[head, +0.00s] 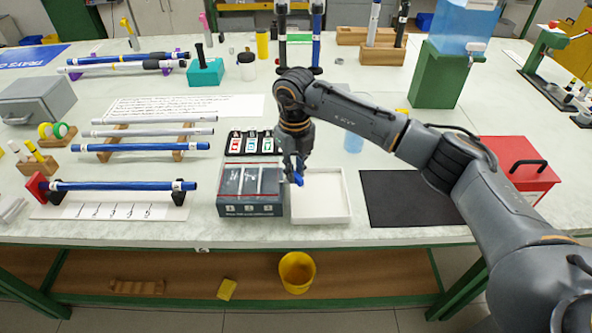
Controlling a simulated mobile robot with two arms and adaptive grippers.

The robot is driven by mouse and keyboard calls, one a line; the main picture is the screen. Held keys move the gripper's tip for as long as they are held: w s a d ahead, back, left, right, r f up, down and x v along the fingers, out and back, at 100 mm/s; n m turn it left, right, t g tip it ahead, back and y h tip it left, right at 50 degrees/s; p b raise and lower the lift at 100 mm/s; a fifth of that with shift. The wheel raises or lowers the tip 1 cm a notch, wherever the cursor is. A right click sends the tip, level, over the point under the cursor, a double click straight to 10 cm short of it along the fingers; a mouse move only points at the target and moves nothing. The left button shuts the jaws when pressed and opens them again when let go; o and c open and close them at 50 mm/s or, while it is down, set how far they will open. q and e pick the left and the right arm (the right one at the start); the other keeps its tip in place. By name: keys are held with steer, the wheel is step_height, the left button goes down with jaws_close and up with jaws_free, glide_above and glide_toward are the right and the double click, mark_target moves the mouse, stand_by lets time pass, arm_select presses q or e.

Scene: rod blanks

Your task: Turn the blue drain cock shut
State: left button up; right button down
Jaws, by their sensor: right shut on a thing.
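The blue drain cock (299,180) shows as a small blue piece at the tip of my right gripper. Most of it is hidden by the fingers. My right gripper (293,171) points down and is shut on it, at the right edge of a dark grey box (250,210) and over the back left of a white tray (322,219). I cannot tell the cock's turn angle or how it joins the box. My left gripper is not in view.
A yellow bucket (297,272) stands on the shelf below. A black mat (408,199) and red box (519,168) lie to the right. Blue rods (120,186) on stands fill the left. A card with red, green and blue marks (250,143) lies behind the box.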

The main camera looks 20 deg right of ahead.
steer(key=m, duration=0.3)
steer(key=shift+a+m, duration=0.2)
steer(key=shift+m, duration=0.2)
steer(key=shift+w+a+m+b, duration=0.15)
steer(key=shift+m+b, duration=0.25)
steer(key=shift+m, duration=1.2)
steer(key=shift+r, duration=0.1)
steer(key=c, duration=1.3)
jaws_free()
